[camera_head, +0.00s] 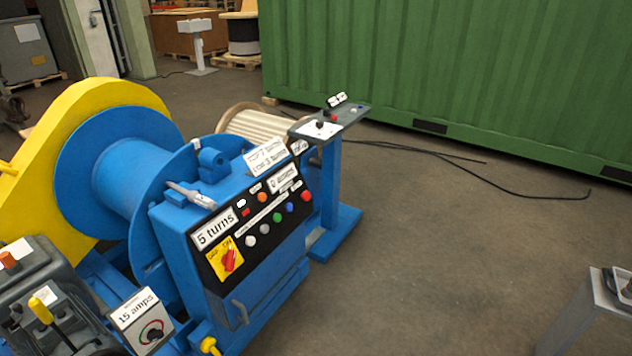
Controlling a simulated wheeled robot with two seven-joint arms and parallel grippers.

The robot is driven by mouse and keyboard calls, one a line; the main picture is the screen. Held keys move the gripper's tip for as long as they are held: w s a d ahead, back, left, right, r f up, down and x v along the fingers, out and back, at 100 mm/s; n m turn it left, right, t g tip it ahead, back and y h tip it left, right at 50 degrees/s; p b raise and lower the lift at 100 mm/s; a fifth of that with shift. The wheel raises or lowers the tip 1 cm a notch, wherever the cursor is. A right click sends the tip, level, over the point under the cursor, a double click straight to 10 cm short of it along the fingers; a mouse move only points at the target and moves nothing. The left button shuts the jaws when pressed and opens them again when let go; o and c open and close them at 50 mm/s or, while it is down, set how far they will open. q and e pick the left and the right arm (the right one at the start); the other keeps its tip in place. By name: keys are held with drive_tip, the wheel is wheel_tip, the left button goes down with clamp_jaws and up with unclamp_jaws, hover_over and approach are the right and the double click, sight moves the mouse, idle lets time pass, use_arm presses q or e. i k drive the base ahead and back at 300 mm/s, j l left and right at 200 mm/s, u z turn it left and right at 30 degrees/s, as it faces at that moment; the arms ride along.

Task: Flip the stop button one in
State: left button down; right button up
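A blue winch housing (190,235) carries a black sloped control panel (258,245) near the centre. A row of round buttons runs across the panel: white, grey, green, a blue button (290,207) and a red button (306,196). An orange button (262,197) and a small red part (246,211) sit above the row. A red rotary switch on a yellow plate (225,259) is at the panel's lower left. The labels by the buttons are too small to read, so I cannot tell which is the stop button. Neither of my grippers is in view.
A grey-topped blue pedestal (345,185) with small controls stands behind the panel. A grey stand (590,315) is at lower right. The floor (440,260) between is clear.

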sight(306, 195)
drive_tip(key=i+l+u, duration=0.1)
drive_tip(key=i+l, duration=0.5)
drive_tip(key=i, duration=0.25)
drive_tip(key=i+l+u, duration=0.1)
drive_tip(key=i+l, duration=0.55)
drive_tip(key=i, duration=0.15)
